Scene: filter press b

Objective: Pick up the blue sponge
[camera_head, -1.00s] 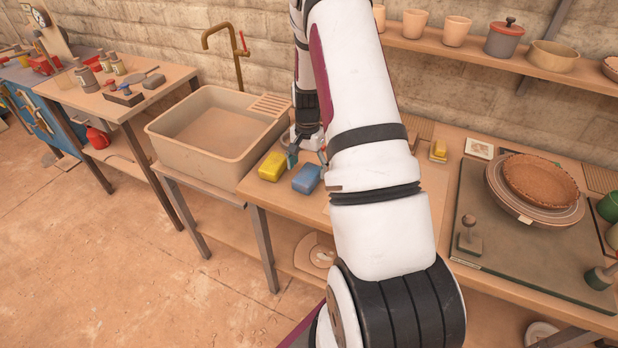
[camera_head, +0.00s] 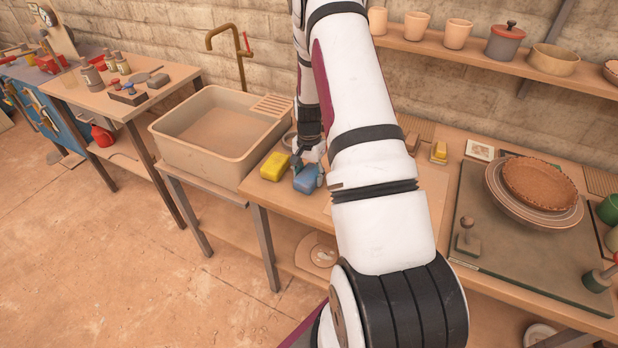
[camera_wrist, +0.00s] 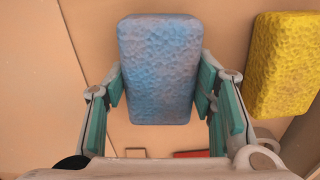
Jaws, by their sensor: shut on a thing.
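The blue sponge (camera_head: 306,180) sits at the left part of the wooden counter, right of the yellow sponge (camera_head: 275,166). In the wrist view the blue sponge (camera_wrist: 158,68) stands between the two teal finger pads of my gripper (camera_wrist: 160,88), which is shut on its sides. The yellow sponge (camera_wrist: 284,65) shows at the right of the wrist view, apart from my gripper. In the head view my gripper (camera_head: 308,172) is at the blue sponge, partly hidden by my arm. I cannot tell whether the blue sponge is clear of the counter.
A beige sink (camera_head: 215,140) stands left of the sponges. A small yellow block (camera_head: 439,152) lies right of my arm. A brown pie crust (camera_head: 541,181) on a stacked plate is on a dark board further right. A shelf (camera_head: 450,50) with cups hangs above.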

